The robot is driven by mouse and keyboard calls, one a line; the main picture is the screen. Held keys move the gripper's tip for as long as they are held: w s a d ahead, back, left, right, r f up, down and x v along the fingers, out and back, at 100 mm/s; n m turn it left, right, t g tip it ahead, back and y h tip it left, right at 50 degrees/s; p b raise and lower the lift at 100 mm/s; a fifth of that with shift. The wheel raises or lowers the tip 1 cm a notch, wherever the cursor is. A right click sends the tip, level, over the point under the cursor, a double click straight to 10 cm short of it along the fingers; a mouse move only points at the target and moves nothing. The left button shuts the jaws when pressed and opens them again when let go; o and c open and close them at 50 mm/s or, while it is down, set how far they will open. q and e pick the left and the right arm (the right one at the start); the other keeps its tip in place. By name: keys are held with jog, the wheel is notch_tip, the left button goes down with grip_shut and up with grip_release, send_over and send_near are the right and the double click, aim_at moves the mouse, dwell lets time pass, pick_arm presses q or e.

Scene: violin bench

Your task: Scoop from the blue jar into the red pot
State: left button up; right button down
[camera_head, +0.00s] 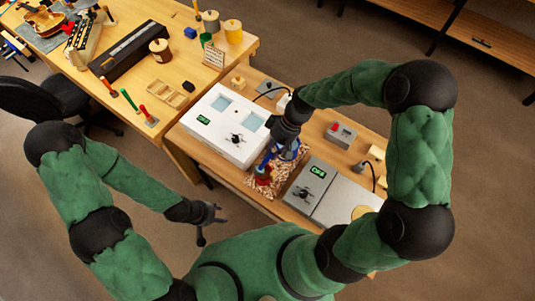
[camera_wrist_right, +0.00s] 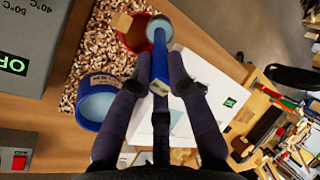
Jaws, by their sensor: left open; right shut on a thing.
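My right gripper (camera_wrist_right: 160,86) is shut on the blue handle of a scoop (camera_wrist_right: 160,55). The scoop's round, pale blue bowl points away from the gripper and overlaps the right side of the red pot (camera_wrist_right: 134,38); I cannot tell its height or whether it holds anything. A tan block-like thing shows at the pot's left rim. The blue jar (camera_wrist_right: 84,108), with a label and pale blue inside, stands left of the gripper, apart from the pot. In the head view, the red pot (camera_head: 263,181) is partly hidden near my right gripper. My left gripper (camera_head: 215,213) is open and empty, off the bench's front edge.
Jar and pot stand on a patch of wood chips (camera_wrist_right: 90,60). A white box with a display (camera_head: 224,125) is on one side, a grey device reading OFF (camera_head: 310,185) on the other. A second bench (camera_head: 185,60) holds tools and tins.

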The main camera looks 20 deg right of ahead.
jog(key=d+f+y+b, duration=0.1)
jog(key=y+b, duration=0.1)
jog(key=d+f+g+y+b, duration=0.1)
jog(key=d+y+b, duration=0.1)
jog(key=b, duration=0.1)
jog(key=shift+w+f, duration=0.1)
jog(key=shift+w, duration=0.3)
dwell(0.8)
